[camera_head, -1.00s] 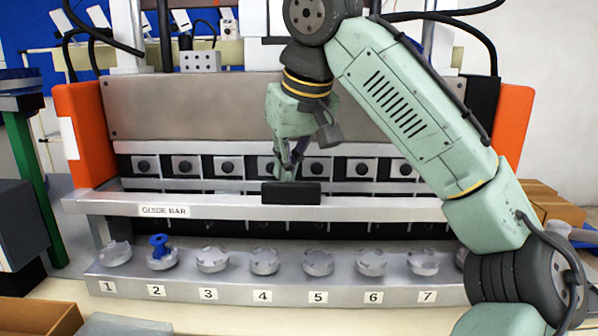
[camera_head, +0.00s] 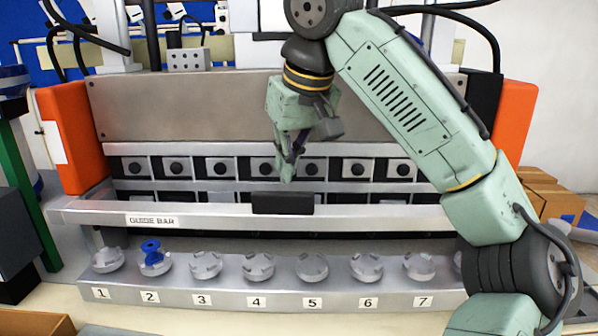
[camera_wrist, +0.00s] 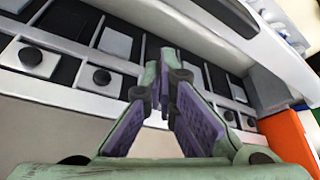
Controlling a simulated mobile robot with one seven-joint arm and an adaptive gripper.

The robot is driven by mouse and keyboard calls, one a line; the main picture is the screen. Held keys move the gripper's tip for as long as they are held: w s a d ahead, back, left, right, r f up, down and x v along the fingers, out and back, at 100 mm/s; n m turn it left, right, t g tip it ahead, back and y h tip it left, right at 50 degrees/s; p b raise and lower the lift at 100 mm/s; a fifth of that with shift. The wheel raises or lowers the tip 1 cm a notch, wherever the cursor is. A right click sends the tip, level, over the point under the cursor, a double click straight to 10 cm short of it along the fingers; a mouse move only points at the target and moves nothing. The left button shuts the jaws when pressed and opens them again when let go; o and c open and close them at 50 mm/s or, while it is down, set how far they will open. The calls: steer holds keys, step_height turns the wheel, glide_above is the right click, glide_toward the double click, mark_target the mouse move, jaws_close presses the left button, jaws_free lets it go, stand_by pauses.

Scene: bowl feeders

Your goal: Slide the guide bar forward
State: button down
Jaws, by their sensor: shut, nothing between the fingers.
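The guide bar (camera_head: 390,214) is a long pale metal bar across the machine's front, with a "GUIDE BAR" label at its left and a black block (camera_head: 282,204) at its middle. My gripper (camera_head: 287,178) is shut and empty. It points down just above and behind the black block, and its tips appear slightly apart from it. In the wrist view my purple-padded fingers (camera_wrist: 165,105) are together, with a pale bar-like edge beyond them; contact is not clear there.
A row of black knobs (camera_head: 223,168) lies behind the bar, between orange side posts (camera_head: 75,135). Several numbered grey bowls (camera_head: 206,265) stand on a ledge in front. A blue piece (camera_head: 151,250) sits on bowl 2. Boxes (camera_head: 548,200) stand at right.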

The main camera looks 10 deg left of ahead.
steer(key=shift+s+a+r, duration=0.1)
steer(key=shift+s+r, duration=0.05)
steer(key=shift+r, duration=1.35)
steer(key=shift+s+r, duration=0.15)
steer(key=shift+r, duration=1.3)
